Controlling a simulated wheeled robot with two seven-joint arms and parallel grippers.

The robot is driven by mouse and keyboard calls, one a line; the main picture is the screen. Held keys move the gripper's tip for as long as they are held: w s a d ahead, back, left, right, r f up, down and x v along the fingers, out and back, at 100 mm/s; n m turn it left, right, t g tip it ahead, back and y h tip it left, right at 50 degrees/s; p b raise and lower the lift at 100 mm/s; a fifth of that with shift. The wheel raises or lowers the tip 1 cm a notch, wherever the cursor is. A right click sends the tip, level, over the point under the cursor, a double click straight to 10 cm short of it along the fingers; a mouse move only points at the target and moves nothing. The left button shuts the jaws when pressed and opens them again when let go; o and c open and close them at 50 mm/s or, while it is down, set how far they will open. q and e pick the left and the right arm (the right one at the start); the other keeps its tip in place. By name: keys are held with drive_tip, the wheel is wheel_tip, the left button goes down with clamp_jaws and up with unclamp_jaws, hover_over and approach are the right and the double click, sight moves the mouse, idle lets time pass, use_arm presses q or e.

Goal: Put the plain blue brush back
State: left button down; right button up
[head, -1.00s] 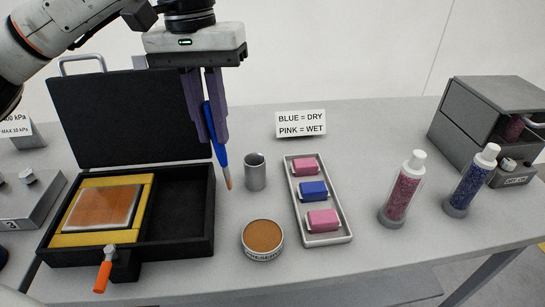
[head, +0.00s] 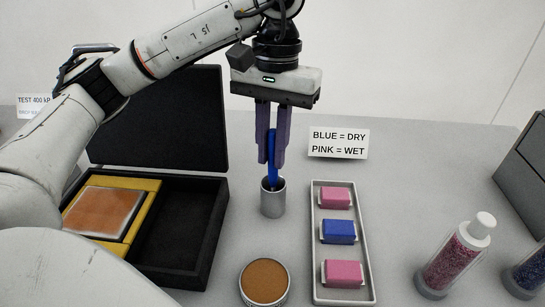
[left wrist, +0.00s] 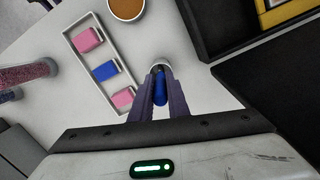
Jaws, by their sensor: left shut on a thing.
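The plain blue brush (head: 272,158) is upright between the fingers of my left gripper (head: 272,160), which is shut on it. Its lower end is inside the mouth of the grey metal cup (head: 272,199), so the bristles are hidden. In the left wrist view the blue brush handle (left wrist: 160,90) shows between the fingers (left wrist: 160,100), with the cup (left wrist: 157,68) just beyond it. I cannot tell whether the brush touches the cup's bottom. My right gripper is in neither view.
An open black case (head: 208,240) stands left of the cup. A tray (head: 318,240) of pink and blue blocks is to the right, with a round brown-topped tin (head: 264,281) in front. A sign (head: 338,143) stands behind. Bead-filled bottles (head: 455,258) stand farther right.

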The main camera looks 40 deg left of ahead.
use_arm(q)
drive_tip(key=shift+f, duration=0.65)
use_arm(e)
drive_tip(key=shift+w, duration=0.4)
use_arm(q)
drive_tip(key=c, duration=1.7)
unclamp_jaws()
